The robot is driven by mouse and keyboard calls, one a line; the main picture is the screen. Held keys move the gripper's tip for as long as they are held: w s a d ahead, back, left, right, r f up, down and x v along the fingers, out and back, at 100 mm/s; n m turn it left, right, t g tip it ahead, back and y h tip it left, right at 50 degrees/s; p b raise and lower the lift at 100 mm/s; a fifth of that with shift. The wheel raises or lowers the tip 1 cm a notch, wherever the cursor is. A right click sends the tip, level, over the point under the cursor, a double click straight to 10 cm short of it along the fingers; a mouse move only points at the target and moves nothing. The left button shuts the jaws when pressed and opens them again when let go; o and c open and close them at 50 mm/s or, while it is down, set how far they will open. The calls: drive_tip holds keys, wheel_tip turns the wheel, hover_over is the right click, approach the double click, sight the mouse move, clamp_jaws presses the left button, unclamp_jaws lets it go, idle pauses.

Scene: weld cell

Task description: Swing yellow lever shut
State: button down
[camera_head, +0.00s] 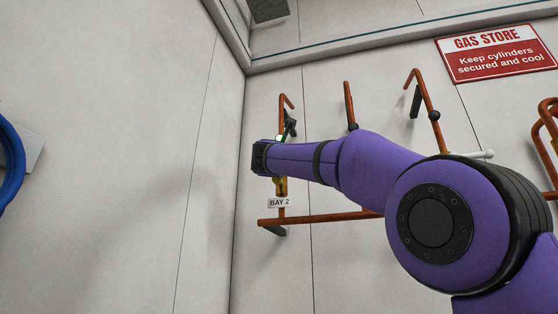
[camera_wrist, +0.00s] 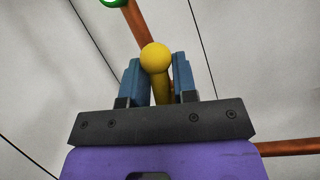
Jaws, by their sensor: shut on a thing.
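The yellow lever (camera_wrist: 156,58) shows in the wrist view as a round knob on a short stem. My gripper (camera_wrist: 157,82) has its two blue fingers on either side of the lever's stem, just below the knob, and is shut on it. In the head view my arm hides most of the lever. A small yellow-orange part (camera_head: 281,186) shows just below my wrist on the copper pipe, above the BAY 2 label (camera_head: 279,202). The lever's pivot is hidden.
Copper pipes with black brackets run along the wall, including a horizontal one (camera_head: 322,217) under the label. A green ring (camera_wrist: 113,2) is at the wrist view's top edge. A red GAS STORE sign (camera_head: 497,51) hangs upper right; a blue hose (camera_head: 12,160) is far left.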

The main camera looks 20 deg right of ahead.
drive_tip(key=s+d+f+m+g+h, duration=0.1)
drive_tip(key=d+f+m+g+h, duration=0.1)
drive_tip(key=m, duration=0.8)
drive_tip(key=s+d+f+m+g+h, duration=0.1)
drive_tip(key=d+f+m+g+h, duration=0.1)
drive_tip(key=m+g, duration=0.5)
drive_tip(key=shift+s+f+m+h, duration=0.4)
drive_tip(key=shift+f+m+h, duration=0.55)
drive_tip(key=shift+m, duration=1.15)
drive_tip(key=shift+f+y, duration=0.25)
drive_tip(key=c, duration=1.1)
unclamp_jaws()
drive_tip(key=shift+a, duration=0.15)
drive_tip(key=v, duration=1)
drive_tip(key=shift+s+a, duration=0.15)
drive_tip(key=shift+a, duration=0.15)
